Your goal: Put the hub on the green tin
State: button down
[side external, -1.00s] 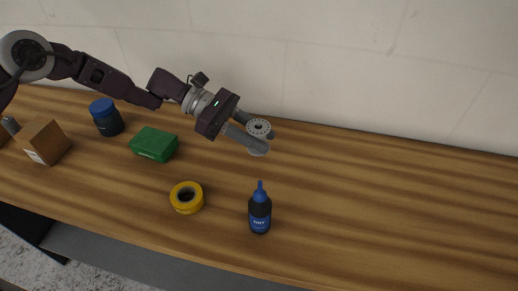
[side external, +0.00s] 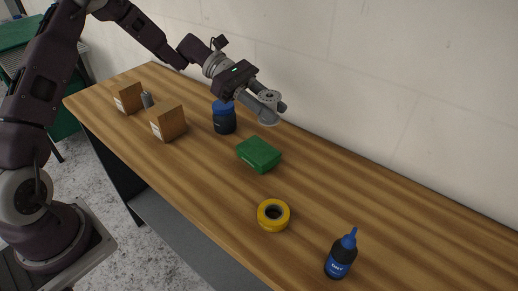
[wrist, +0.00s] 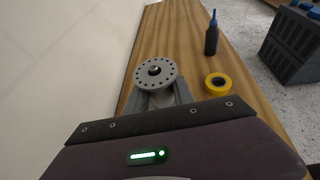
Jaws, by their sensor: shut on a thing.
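The hub (side external: 268,95), a grey round flange with a ring of holes, is held in my gripper (side external: 272,108), which is shut on it. It is in the air above the table. The hub also shows in the wrist view (wrist: 156,72), face up between the grey fingers. The green tin (side external: 259,154) is a low box on the table, below the hub in the side view, with a clear gap between them. I cannot tell exactly how far behind the tin the hub is. The tin is not visible in the wrist view.
A blue-lidded dark jar (side external: 224,118) stands left of the tin. Cardboard boxes (side external: 168,121) and a small grey can (side external: 147,100) are farther left. Yellow tape (side external: 273,214) and a blue-capped bottle (side external: 341,254) are toward the right front. The wall is close behind.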

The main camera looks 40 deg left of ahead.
aim_at(258, 150)
jog(key=shift+s+a+f, duration=0.2)
jog(key=shift+s+a, duration=0.1)
jog(key=shift+a, duration=0.35)
jog(key=shift+s+a+f, duration=0.15)
jog(key=shift+s+a, duration=0.1)
jog(key=shift+a, duration=0.35)
notch_tip(258, 150, down, 9)
jog(key=shift+r, duration=0.1)
jog(key=c, duration=1.1)
grip_release()
jog(key=shift+f, duration=0.2)
